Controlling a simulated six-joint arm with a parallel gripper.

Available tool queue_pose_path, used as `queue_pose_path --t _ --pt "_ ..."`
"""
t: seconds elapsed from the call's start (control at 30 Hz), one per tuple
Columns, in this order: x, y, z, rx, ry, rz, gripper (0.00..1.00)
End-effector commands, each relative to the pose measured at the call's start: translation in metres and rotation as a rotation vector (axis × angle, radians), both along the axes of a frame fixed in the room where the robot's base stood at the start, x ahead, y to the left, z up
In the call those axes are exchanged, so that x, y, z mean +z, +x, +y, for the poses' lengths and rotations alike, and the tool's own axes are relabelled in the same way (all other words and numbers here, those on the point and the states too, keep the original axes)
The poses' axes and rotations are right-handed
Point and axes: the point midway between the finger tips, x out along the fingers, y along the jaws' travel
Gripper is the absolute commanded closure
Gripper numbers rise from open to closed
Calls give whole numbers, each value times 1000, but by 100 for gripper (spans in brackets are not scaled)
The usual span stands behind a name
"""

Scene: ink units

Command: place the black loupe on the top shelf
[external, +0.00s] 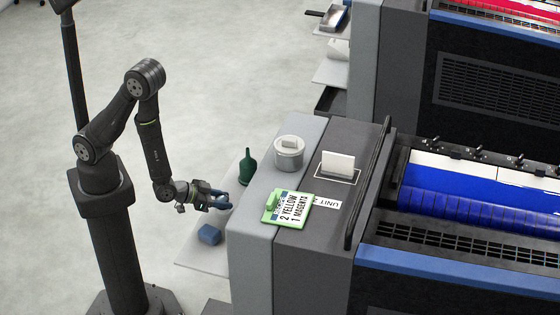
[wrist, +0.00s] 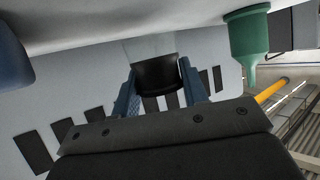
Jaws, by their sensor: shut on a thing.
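The loupe (wrist: 156,74), with a black band and a clear part, sits between the two blue fingers of my gripper (wrist: 158,82) in the wrist view. My gripper is shut on it. In the external view my gripper (external: 219,198) is over the pale top shelf (external: 196,254), beside the grey press housing. I cannot make out the loupe there. Whether the loupe touches the shelf is unclear.
A blue block (external: 209,235) lies on the shelf's near part; a green funnel-like object (external: 247,168) stands at its far part. On the housing are a white tub (external: 289,152) and a green sign (external: 287,207). Bare shelf lies left of the block.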

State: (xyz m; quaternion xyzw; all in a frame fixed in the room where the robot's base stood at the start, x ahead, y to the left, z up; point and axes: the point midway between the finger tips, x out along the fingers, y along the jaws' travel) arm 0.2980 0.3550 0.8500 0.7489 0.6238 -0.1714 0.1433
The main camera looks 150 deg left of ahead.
Motion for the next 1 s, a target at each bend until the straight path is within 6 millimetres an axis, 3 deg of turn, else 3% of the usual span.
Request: queue_pose_path --t 0.2,0.67,0.7,0.8,1.0 --pt "-21 0 0 -1 -1 2 82" --pt "-26 0 0 0 0 0 82" --pt "-27 0 0 0 0 0 56" --pt "-26 0 0 0 0 0 38" --pt "-26 0 0 0 0 0 38"
